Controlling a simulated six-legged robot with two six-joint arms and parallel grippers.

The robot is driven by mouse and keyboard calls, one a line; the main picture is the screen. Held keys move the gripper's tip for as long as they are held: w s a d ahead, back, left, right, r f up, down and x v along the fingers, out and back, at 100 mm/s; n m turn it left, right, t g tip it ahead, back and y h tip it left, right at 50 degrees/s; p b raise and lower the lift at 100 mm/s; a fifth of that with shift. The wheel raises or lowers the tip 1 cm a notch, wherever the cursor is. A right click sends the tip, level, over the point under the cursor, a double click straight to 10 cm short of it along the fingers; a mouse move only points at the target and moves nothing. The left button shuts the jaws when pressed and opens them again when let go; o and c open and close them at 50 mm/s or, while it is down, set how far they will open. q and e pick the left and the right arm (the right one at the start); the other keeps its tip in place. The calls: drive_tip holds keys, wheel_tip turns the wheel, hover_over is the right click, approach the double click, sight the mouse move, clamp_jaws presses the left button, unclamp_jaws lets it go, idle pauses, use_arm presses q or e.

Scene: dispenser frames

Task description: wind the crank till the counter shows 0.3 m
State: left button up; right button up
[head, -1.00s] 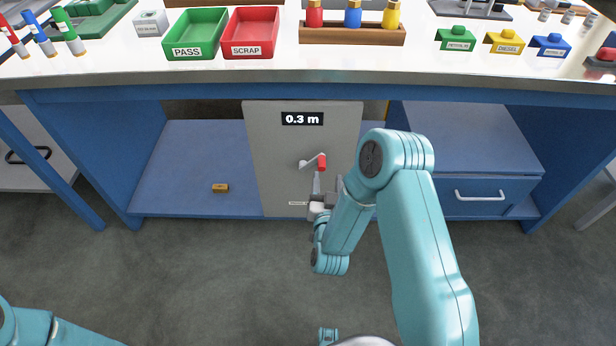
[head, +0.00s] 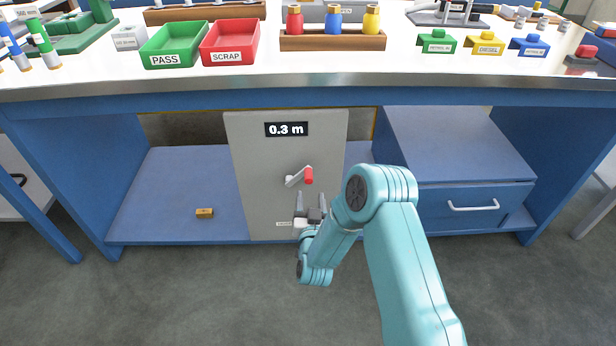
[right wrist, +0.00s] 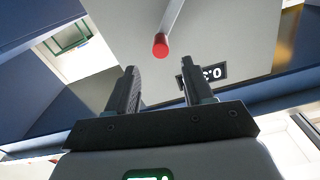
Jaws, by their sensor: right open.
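The crank (head: 297,178) is a grey arm with a red knob (head: 309,176) on the front of a grey panel (head: 245,170) under the bench. The counter (head: 286,129) above it reads 0.3 m. My right gripper (head: 311,198) is open and empty just below the crank, its fingers pointing up toward it. In the right wrist view the red knob (right wrist: 160,46) lies beyond the fingertips, apart from them. The counter also shows there, partly hidden behind a finger (right wrist: 213,73). My left gripper is not in view.
A blue drawer unit (head: 470,200) stands right of the panel. A small orange-brown block (head: 205,213) lies on the lower shelf (head: 170,190) to the left. The bench top holds a green PASS tray (head: 174,44), a red SCRAP tray (head: 230,42) and a bottle rack (head: 333,42).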

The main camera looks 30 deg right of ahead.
sight(309, 175)
drive_tip(key=b+x, duration=0.2)
drive_tip(key=x, duration=0.9)
drive_tip(key=shift+a, duration=0.15)
clamp_jaws()
drive_tip(key=shift+s+f, duration=0.1)
